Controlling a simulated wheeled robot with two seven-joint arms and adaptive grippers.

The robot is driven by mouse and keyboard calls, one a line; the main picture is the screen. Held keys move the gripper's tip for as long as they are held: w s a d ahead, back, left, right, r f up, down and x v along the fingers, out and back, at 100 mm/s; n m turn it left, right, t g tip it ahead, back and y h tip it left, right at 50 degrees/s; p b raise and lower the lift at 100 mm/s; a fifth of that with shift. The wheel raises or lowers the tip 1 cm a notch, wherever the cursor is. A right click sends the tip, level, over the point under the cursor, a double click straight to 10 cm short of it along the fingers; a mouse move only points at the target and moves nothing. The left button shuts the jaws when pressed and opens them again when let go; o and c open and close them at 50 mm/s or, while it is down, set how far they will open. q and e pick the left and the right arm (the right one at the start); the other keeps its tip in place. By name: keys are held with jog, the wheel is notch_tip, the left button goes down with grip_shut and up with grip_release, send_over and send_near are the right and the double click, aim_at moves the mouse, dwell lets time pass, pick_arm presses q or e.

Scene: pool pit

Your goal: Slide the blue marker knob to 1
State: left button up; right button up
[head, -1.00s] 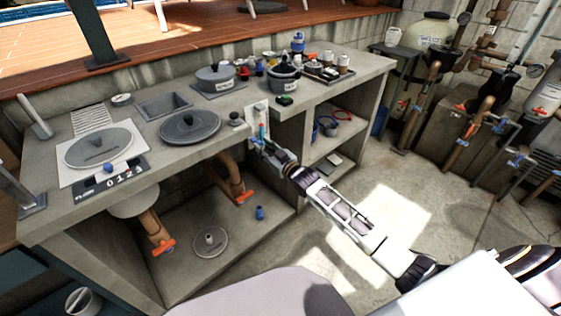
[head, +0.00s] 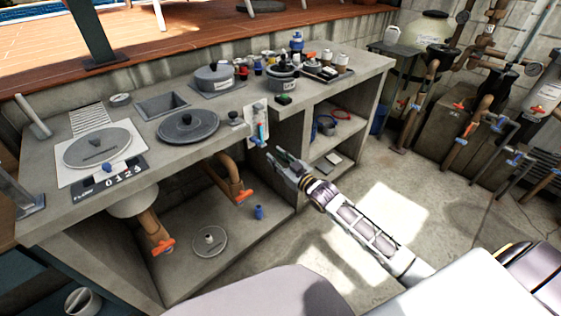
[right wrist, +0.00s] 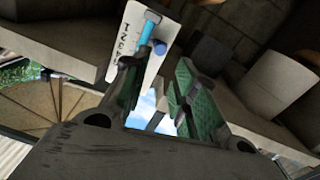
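A white plate (head: 250,119) with a light-blue tube (head: 262,131) is on the bench's front. In the right wrist view this plate (right wrist: 128,43) carries dark marks, too tilted to read surely, and a round blue knob (right wrist: 159,47) beside the tube (right wrist: 146,35). Another blue knob (head: 108,167) sits by the 0 of a dark FLOW scale (head: 122,173) marked 0 to 3, at the left. My right gripper (head: 276,153) is just right of and below the white plate, apart from it. Its green-padded fingers (right wrist: 156,66) are spread, with nothing between them. My left gripper is out of view.
The concrete bench (head: 222,129) holds round lids, a grey pot (head: 216,77) and several small containers. Its open shelves lie below, with a brown pipe (head: 228,171) and orange valve handles. Floor right of the bench is clear; pipework (head: 470,140) stands at far right.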

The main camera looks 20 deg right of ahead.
jog(key=shift+v, duration=0.85)
